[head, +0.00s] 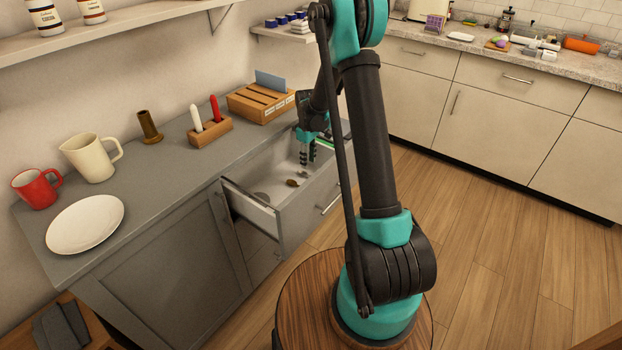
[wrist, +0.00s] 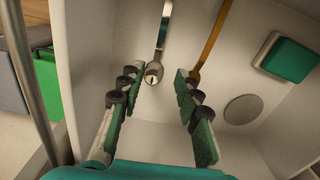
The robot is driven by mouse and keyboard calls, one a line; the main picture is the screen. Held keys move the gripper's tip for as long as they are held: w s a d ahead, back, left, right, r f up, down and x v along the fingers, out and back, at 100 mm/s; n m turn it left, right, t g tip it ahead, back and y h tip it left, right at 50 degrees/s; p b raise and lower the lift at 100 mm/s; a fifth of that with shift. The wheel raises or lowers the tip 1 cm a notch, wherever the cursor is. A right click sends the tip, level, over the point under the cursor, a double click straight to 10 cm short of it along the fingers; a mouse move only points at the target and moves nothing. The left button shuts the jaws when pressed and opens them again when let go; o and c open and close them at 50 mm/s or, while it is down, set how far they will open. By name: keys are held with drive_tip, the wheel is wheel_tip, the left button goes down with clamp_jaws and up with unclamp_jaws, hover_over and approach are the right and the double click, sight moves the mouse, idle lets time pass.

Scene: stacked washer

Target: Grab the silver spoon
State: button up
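The silver spoon (wrist: 153,71) lies on the white floor of the open drawer (head: 250,211). In the wrist view its small round bowl is nearest me and its handle runs up to the top edge. My gripper (wrist: 157,82) is open, with one green-padded finger on each side of the spoon's bowl in the picture. Nothing is held between the fingers. In the head view my gripper (head: 303,157) points down into the drawer. How far the fingertips are above the drawer floor is hard to tell.
A gold-coloured utensil (wrist: 212,38) lies just right of the spoon, close to my right finger. A green block (wrist: 288,56) and a grey disc (wrist: 243,109) lie further right. The drawer wall (wrist: 72,75) stands close on the left. The counter (head: 170,175) borders the drawer.

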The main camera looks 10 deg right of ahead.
sight(308, 175)
drive_tip(key=shift+w+f, duration=0.15)
drive_tip(key=shift+f, duration=1.7)
drive_tip(key=shift+w+f, duration=0.15)
drive_tip(key=shift+f, duration=1.65)
drive_tip(key=shift+c, duration=0.3)
clamp_jaws()
